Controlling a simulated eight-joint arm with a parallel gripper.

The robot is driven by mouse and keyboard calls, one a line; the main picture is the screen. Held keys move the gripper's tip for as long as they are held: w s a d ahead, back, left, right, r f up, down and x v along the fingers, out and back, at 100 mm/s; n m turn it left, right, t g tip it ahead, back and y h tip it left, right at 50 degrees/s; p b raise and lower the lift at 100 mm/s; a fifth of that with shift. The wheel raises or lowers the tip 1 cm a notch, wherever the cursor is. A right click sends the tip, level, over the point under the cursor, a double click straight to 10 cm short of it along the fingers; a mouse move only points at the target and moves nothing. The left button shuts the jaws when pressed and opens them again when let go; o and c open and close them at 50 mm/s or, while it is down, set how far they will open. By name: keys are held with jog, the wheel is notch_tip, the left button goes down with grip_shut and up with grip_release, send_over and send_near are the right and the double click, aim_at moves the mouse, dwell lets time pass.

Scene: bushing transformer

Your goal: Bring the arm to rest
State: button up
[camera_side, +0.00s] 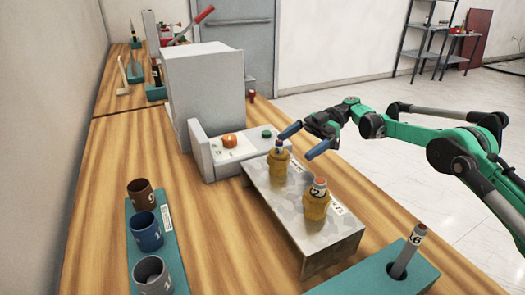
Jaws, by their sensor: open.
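My gripper (305,140) hangs at the end of my green arm, above the far right side of the metal block. Its two blue fingers are spread apart with nothing between them. The fingers are near a yellow bushing with a blue top (278,160) on the metal block (330,232). I cannot tell whether the left finger touches that bushing. A second yellow bushing with an orange top (317,199) stands upright nearer the camera on the same block.
A grey machine (205,95) with an orange button (230,140) stands behind the block. A teal rack (135,250) with several cups is at left. A teal holder (380,280) with a grey rod (408,250) is at front right. Open floor lies right of the table.

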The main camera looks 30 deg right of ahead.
jog(key=shift+w+a+r+m, duration=0.1)
jog(key=shift+a+r+m, duration=0.05)
jog(key=shift+r+m, duration=0.2)
jog(key=r+m+h, duration=0.1)
jog(key=a+r+m+t+h, duration=0.1)
jog(key=m, duration=0.1)
jog(key=r+m+t+h, duration=0.1)
jog(key=m, duration=0.1)
jog(key=shift+s+a+r, duration=0.25)
jog(key=shift+a+r, duration=0.05)
jog(key=shift+r, duration=0.05)
jog(key=s+d+m+t+h, duration=0.2)
jog(key=s+m+h, duration=0.4)
jog(key=s, duration=0.3)
jog(key=s+d+m+t+h, duration=0.3)
jog(key=s+m+t+h, duration=0.2)
jog(key=s+m, duration=0.3)
jog(key=shift+s+f+t+h, duration=0.35)
jog(key=shift+s+h, duration=0.15)
jog(key=shift+s, duration=0.2)
